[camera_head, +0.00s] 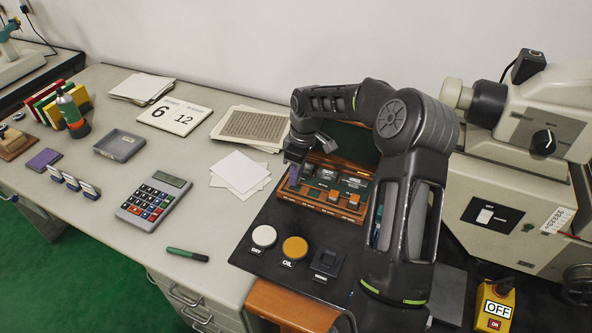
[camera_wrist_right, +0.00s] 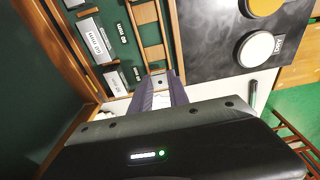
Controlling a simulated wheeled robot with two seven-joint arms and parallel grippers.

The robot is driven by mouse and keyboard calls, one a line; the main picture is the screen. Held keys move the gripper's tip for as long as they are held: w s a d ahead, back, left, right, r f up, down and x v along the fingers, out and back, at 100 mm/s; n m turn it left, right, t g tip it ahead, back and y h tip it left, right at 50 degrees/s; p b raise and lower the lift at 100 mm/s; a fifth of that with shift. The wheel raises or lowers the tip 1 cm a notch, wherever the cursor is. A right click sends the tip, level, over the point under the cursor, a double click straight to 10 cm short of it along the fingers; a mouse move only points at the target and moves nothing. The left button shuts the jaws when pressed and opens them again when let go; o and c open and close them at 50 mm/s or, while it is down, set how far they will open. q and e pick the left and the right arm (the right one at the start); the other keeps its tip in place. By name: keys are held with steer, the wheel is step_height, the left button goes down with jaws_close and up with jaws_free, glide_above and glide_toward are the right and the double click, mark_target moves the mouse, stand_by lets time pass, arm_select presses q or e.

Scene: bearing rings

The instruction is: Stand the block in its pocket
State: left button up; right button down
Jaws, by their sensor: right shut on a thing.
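The wooden gauge-block case (camera_head: 311,204) stands open on the dark mat, with a green lining and several labelled grey blocks. Its compartments and blocks also show in the wrist view, including a block marked 60 mm (camera_wrist_right: 98,40). My right gripper (camera_head: 293,180) is over the left end of the case, fingers pointing down. In the wrist view its fingers (camera_wrist_right: 161,92) are shut on a small light grey block (camera_wrist_right: 159,80), mostly hidden between them. The block is beside the case's wooden slats; I cannot tell whether it touches the case. My left gripper is not in view.
A white DRY pad (camera_head: 264,236), an orange OIL pad (camera_head: 295,247) and a dark square pad (camera_head: 328,260) lie in front of the case. Papers (camera_head: 240,173) and a calculator (camera_head: 154,200) lie left. A large machine (camera_head: 530,150) stands right.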

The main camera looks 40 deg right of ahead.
steer(key=shift+f+b, duration=0.4)
steer(key=shift+f, duration=0.55)
steer(key=shift+f, duration=0.2)
stand_by(1.0)
steer(key=c, duration=1.2)
jaws_free()
steer(key=shift+o, duration=0.2)
step_height(320, 180, up, 5)
steer(key=p, duration=0.2)
steer(key=shift+p, duration=0.35)
steer(key=shift+r+p, duration=1)
steer(key=shift+r, duration=0.8)
